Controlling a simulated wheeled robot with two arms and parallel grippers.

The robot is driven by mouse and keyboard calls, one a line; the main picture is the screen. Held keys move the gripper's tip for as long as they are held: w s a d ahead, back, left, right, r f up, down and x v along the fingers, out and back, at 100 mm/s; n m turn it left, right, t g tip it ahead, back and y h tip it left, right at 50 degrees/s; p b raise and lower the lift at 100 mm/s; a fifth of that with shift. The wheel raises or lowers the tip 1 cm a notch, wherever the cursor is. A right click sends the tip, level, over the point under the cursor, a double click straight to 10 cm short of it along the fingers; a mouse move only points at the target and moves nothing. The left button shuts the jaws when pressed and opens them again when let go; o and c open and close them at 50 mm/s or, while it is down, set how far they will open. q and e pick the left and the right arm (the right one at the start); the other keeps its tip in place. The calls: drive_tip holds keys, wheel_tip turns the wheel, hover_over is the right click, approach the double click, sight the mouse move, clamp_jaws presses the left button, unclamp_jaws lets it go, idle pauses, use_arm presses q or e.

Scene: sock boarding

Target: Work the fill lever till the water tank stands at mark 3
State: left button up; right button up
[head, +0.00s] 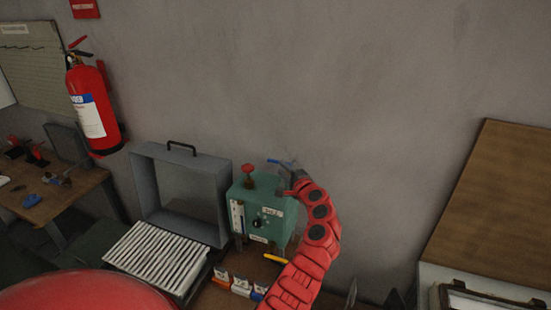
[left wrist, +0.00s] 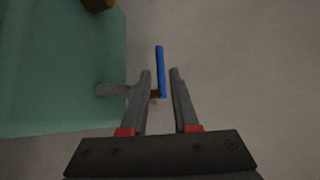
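The green tank (head: 266,203) stands against the wall, with a red-topped cap (head: 249,172) on it and a narrow upright gauge (head: 238,216) on its front left. The gauge's marks and level are too small to read. The blue fill lever (head: 277,162) sticks out at the tank's upper right. My left gripper (head: 289,174) is beside that corner. In the left wrist view my left gripper (left wrist: 160,72) is open, with the blue lever (left wrist: 160,62) showing between its fingers and a gap on both sides. The tank's green side (left wrist: 60,75) is at left. My right gripper is not in view.
An open grey case (head: 181,152) with a ribbed white panel (head: 158,254) is left of the tank. Small labelled packets (head: 240,287) and a yellow marker (head: 276,259) lie in front. A fire extinguisher (head: 90,105) hangs at left. A brown board (head: 496,200) is at right.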

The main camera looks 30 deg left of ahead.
sight(276, 162)
use_arm(q)
drive_tip(key=shift+x, duration=3.3)
clamp_jaws()
